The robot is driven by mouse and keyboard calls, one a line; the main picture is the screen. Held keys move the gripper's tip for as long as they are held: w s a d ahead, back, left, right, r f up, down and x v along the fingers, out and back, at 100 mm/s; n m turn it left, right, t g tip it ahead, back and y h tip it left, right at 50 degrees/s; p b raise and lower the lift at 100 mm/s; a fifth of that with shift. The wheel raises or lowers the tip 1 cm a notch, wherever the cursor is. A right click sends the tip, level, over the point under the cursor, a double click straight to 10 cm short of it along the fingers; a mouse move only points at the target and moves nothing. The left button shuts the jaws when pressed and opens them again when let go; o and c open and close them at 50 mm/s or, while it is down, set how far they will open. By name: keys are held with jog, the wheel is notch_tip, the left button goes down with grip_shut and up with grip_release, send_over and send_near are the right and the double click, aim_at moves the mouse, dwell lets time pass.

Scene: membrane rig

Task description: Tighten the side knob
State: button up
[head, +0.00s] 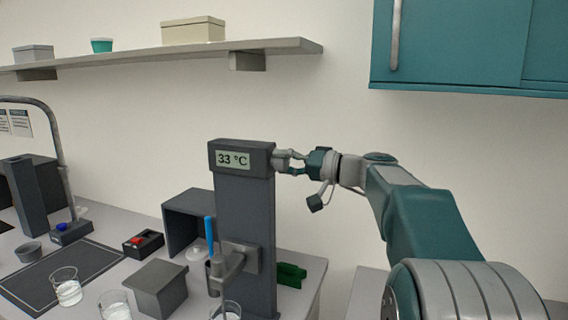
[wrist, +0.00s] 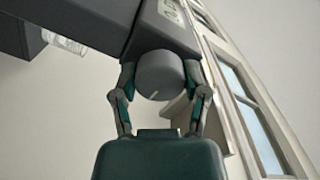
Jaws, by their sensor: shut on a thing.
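The side knob (wrist: 160,76) is a grey round knob with a light index line, on the side of the dark rig's head. In the wrist view my gripper (wrist: 161,80) has one finger on each side of the knob and is shut on it. In the head view my gripper (head: 284,160) reaches the right side of the rig's head (head: 240,158), just beside the display reading 33 °C (head: 233,160). The knob is mostly covered by the fingers there. The dark column (head: 246,215) stands upright below the head.
Several glass beakers (head: 68,290) stand on the bench at the front left. A grey block (head: 158,287) and green piece (head: 291,275) flank the column. A shelf (head: 160,58) and teal cabinet (head: 460,40) hang above.

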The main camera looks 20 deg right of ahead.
jog(key=shift+f, duration=0.15)
jog(key=m, duration=0.4)
jog(key=shift+f+m, duration=0.1)
jog(key=shift+m, duration=0.3)
jog(key=m, duration=0.9)
jog(key=shift+m, duration=2.1)
jog(key=o, duration=1.1)
jog(key=shift+w, duration=0.1)
jog(key=shift+o, duration=0.2)
